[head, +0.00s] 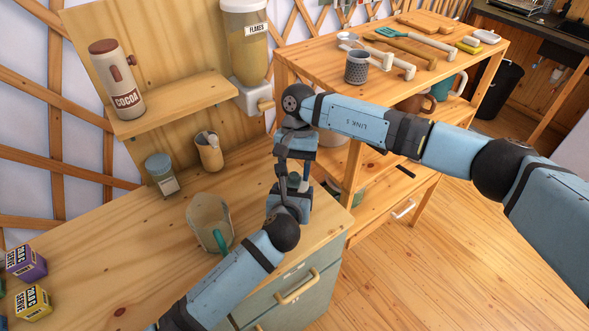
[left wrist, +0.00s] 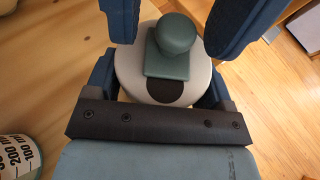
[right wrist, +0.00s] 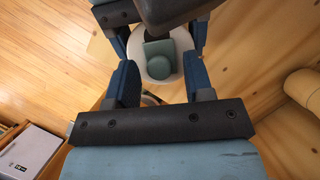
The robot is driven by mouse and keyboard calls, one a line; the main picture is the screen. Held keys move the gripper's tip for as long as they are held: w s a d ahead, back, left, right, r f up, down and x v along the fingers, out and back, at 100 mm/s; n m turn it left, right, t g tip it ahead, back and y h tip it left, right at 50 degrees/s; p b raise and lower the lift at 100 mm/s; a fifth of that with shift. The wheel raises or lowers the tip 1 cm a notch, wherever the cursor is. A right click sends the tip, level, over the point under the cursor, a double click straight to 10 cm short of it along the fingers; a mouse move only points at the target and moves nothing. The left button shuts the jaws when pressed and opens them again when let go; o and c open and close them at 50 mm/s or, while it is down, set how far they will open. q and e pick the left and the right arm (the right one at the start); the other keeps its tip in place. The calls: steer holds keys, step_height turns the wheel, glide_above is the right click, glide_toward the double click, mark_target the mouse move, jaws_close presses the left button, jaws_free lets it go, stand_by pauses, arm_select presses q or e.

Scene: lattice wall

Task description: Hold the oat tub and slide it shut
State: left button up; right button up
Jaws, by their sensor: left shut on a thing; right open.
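The oat tub is a pale round tub with a green slide and knob on its lid. In the left wrist view its lid (left wrist: 130,72) faces me, and a dark opening shows beside the green slide (left wrist: 175,45). My left gripper (left wrist: 158,88) is shut on the tub, a finger on each side. My right gripper (right wrist: 160,82) is open, its fingers apart on either side of the green knob (right wrist: 160,68) with gaps between. In the head view my left gripper (head: 290,198) and right gripper (head: 297,165) mostly hide the tub; the green knob (head: 293,180) shows between them.
A clear jug with a green handle (head: 208,222) stands left of the tub. Purple (head: 26,262) and yellow (head: 33,303) boxes lie far left. The counter's right edge is close.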

jaws_close()
steer(key=shift+s+a, duration=0.15)
steer(key=shift+s, duration=1)
jaws_free()
steer(key=shift+w+r, duration=0.1)
steer(key=v, duration=1.1)
steer(key=shift+r, duration=0.35)
steer(key=shift+w, duration=0.15)
arm_select(q)
steer(key=o, duration=0.9)
